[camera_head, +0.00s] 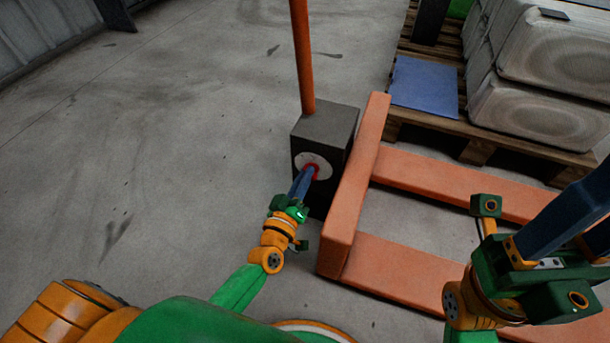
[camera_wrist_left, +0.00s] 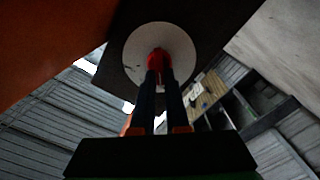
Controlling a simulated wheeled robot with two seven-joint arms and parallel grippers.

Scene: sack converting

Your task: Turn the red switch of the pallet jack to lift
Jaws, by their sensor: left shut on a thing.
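The red switch (camera_head: 313,170) sits on a round white dial on the dark control box (camera_head: 329,127) of the orange pallet jack (camera_head: 356,188). My left gripper (camera_head: 308,174) reaches the dial and is shut on the switch. In the left wrist view the red switch (camera_wrist_left: 158,60) shows between the fingertips of my left gripper (camera_wrist_left: 159,76), in front of the white dial (camera_wrist_left: 140,52). The fingers cover much of the switch, so its exact setting cannot be told. My right gripper (camera_head: 580,222) is at the right edge, partly cut off, above the forks; its fingertips are not clear.
An orange handle post (camera_head: 303,60) rises from the box. The orange forks (camera_head: 440,183) extend to the right. Behind them a wooden pallet (camera_head: 480,142) bears stacked grey sacks (camera_head: 560,50) and a blue sheet (camera_head: 425,84). The concrete floor on the left is clear.

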